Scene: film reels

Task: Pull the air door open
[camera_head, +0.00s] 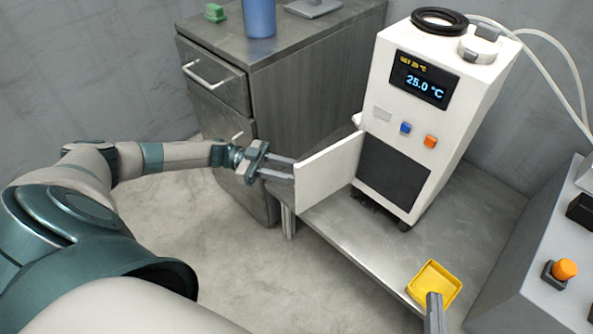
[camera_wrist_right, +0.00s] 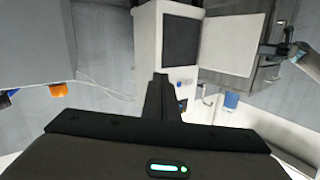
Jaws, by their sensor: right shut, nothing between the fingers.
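The air door (camera_head: 325,172) is a white panel on the front of a white machine (camera_head: 462,110). It stands swung out to the left, baring a dark rectangle (camera_head: 393,172). In the right wrist view the door (camera_wrist_right: 232,45) also sticks out beside the dark rectangle (camera_wrist_right: 181,41). My left gripper (camera_head: 292,171) is at the door's free edge, its two fingers apart; their tips meet the edge, and whether they touch is unclear. My right gripper (camera_head: 434,298) shows at the bottom of the head view, shut and empty, away from the door.
The machine stands on a metal table (camera_head: 345,232) with a yellow tray (camera_head: 434,283) near its front edge. A grey drawer cabinet (camera_head: 308,85) is behind my left gripper. A grey console with an orange button (camera_head: 565,269) is at the right. Floor in front is clear.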

